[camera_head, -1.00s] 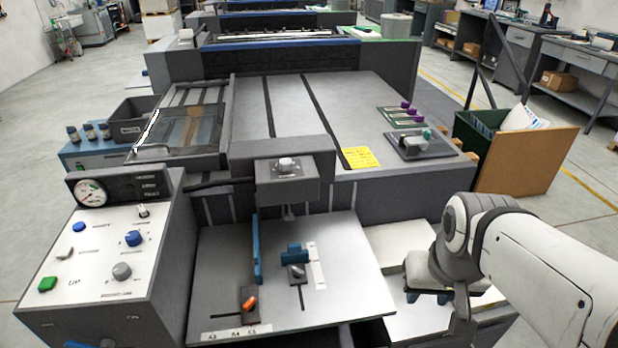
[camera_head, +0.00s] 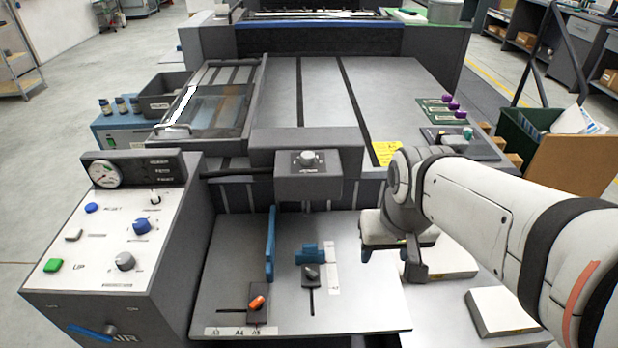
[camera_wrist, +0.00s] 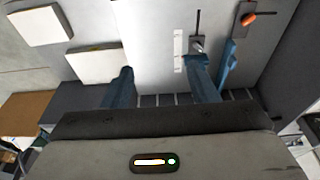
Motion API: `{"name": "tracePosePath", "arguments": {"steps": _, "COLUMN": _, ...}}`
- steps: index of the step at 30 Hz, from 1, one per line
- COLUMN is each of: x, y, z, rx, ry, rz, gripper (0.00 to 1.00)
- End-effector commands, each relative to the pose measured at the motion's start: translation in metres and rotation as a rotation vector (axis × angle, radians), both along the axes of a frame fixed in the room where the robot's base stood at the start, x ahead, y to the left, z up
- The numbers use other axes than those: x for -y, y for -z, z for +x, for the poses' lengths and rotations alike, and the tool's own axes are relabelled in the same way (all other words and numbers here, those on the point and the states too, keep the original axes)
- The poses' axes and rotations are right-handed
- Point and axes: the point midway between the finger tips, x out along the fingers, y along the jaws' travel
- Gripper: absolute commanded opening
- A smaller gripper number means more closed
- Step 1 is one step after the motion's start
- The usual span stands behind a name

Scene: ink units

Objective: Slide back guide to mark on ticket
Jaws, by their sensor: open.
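The back guide seems to be the short blue block (camera_head: 309,254) on the grey feed table, with a dark slider and grey knob (camera_head: 311,272) in a front-to-back slot. A pale scale strip (camera_head: 333,268) lies just right of it. In the wrist view the knob (camera_wrist: 197,45) and strip (camera_wrist: 178,50) show near the right finger, which partly covers the blue block. My gripper (camera_wrist: 160,75) is open and empty, its blue fingers spread. In the head view my gripper (camera_head: 391,259) is right of the guide, apart from it. The yellow ticket (camera_head: 386,153) lies behind; its writing is unreadable.
A tall blue side guide (camera_head: 270,243) stands left of the block. Its orange-knobbed slider (camera_head: 257,302) sits by a size label. A grey housing (camera_head: 308,178) overhangs the table's back. A control panel (camera_head: 117,232) stands left; white pads (camera_head: 506,310) lie right.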

Motion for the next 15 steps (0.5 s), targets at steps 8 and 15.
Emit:
{"name": "tracePosePath", "arguments": {"steps": 8, "x": -0.046, "y": 0.06, "z": 0.096, "rx": -0.088, "ry": -0.004, "rz": 0.008, "gripper": 0.62}}
{"name": "tracePosePath", "arguments": {"steps": 15, "x": -0.087, "y": 0.135, "z": 0.182, "rx": -0.163, "ry": -0.002, "rz": 0.006, "gripper": 0.62}}
